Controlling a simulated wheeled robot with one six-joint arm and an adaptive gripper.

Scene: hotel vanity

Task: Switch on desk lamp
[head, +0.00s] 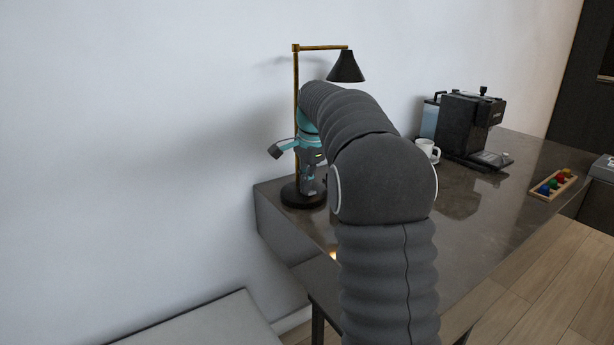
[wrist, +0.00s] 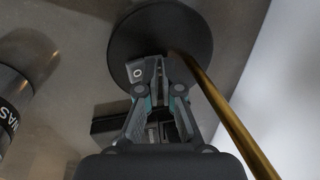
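The desk lamp has a brass pole (head: 296,100), a black cone shade (head: 346,68) and a round black base (head: 290,198) at the left end of the dark table. No glow shows from the shade. In the wrist view, the base (wrist: 195,25) lies beyond my fingertips and the pole (wrist: 235,125) runs down to the right. A small grey block with a white ring mark (wrist: 138,72), apparently a switch, sits close beside the left fingertip; contact is unclear. My gripper (wrist: 166,65) points down low over the base, its fingertips together and holding nothing visible; it also shows in the head view (head: 309,190).
A coffee machine (head: 470,125) and a white cup (head: 427,149) stand farther back on the table (head: 395,235). A wooden tray with coloured pieces (head: 535,189) lies to the right. A dark cylinder with white lettering (wrist: 12,95) stands left in the wrist view. The wall is close behind the lamp.

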